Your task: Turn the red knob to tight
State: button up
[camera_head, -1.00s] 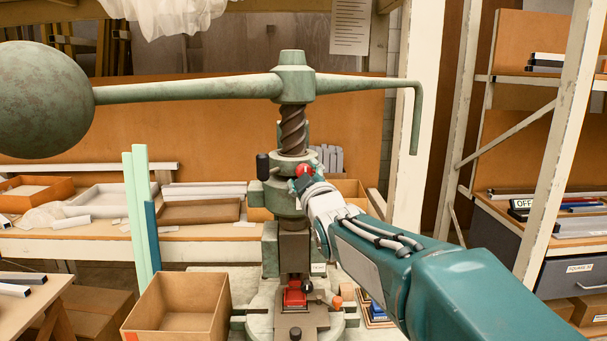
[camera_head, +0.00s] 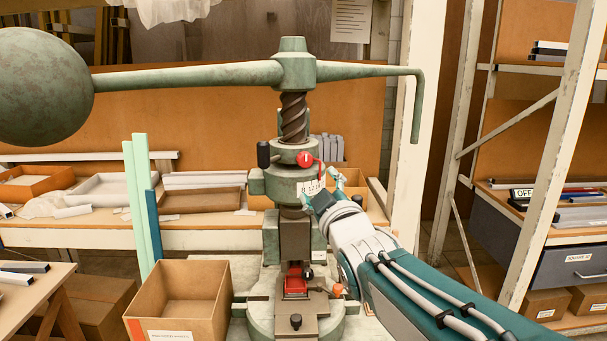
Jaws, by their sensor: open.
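The red knob (camera_head: 305,158) is a round red disc with a white mark, on the front of the fly press collar (camera_head: 284,156) below the screw. A white label with dark print (camera_head: 311,188) sits just below it on the press body; its small text is too small to read. My gripper (camera_head: 324,181) is open and empty, just below and right of the knob, apart from it. Its fingers point up and left, and one overlaps the label's right end.
The press's long green handle bar (camera_head: 190,77) with a heavy ball (camera_head: 40,87) spans above. A black grip (camera_head: 263,154) sticks out left of the knob. A cardboard box (camera_head: 178,300) stands front left. A shelf post (camera_head: 548,170) rises at right.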

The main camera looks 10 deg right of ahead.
jog(key=shift+s+f, duration=0.2)
jog(key=shift+s, duration=0.95)
jog(key=s+f+m+g+h, duration=0.1)
jog(key=s+f+m+g, duration=0.8)
jog(key=s+f+g, duration=0.5)
jog(key=s+f, duration=0.6)
jog(key=s, duration=0.1)
jog(key=shift+s+a+f+m, duration=0.25)
jog(key=shift+s+f+m, duration=0.05)
jog(key=shift+s, duration=0.05)
jog(key=shift+w, duration=0.1)
jog(key=shift+c, duration=0.4)
